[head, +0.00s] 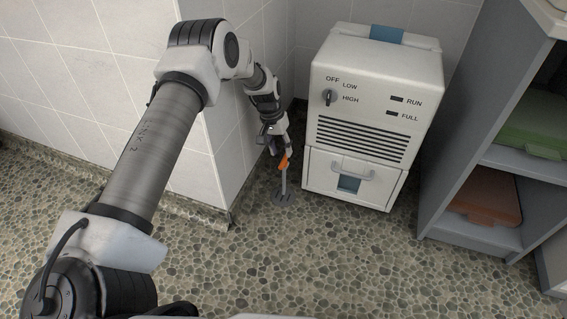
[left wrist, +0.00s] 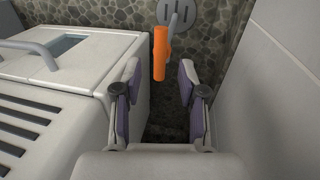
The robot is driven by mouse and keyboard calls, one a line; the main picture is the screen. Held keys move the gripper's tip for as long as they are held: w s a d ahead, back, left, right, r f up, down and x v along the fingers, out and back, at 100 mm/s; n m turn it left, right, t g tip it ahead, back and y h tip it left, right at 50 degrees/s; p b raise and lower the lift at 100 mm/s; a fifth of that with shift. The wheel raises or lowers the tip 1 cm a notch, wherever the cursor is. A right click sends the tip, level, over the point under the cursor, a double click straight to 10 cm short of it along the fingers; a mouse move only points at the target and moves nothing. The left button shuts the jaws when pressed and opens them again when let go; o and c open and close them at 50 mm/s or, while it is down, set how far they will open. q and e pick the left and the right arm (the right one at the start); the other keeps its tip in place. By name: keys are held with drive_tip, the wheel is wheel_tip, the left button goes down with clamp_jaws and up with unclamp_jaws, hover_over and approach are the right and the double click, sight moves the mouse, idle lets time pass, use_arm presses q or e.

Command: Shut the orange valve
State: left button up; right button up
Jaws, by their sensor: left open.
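The orange valve (head: 284,163) is a small orange lever on a thin grey pipe rising from a round floor drain (head: 285,199), between the tiled wall corner and the white machine. In the left wrist view the orange lever (left wrist: 160,53) lies lengthwise in the picture, just beyond the fingertips and between their lines. My left gripper (head: 276,143) is beside the valve; in the left wrist view its two fingers (left wrist: 158,82) are apart with nothing between them. My right gripper is not in view.
The white machine (head: 372,80), with a dial and a handled drawer (head: 352,172), stands close on the right. The tiled wall (head: 213,130) is close on the other side. Grey shelves (head: 455,150) stand farther right. The pebbled floor in front is clear.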

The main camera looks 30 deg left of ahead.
sight(283, 159)
use_arm(q)
drive_tip(key=f, duration=0.1)
drive_tip(key=f+b, duration=0.1)
drive_tip(key=f, duration=0.1)
drive_tip(key=shift+d+f, duration=0.25)
drive_tip(key=shift+d, duration=0.1)
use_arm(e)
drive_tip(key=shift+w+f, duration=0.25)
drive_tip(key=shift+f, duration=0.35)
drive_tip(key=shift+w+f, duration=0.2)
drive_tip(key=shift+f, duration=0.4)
use_arm(q)
drive_tip(key=shift+r, duration=0.1)
clamp_jaws()
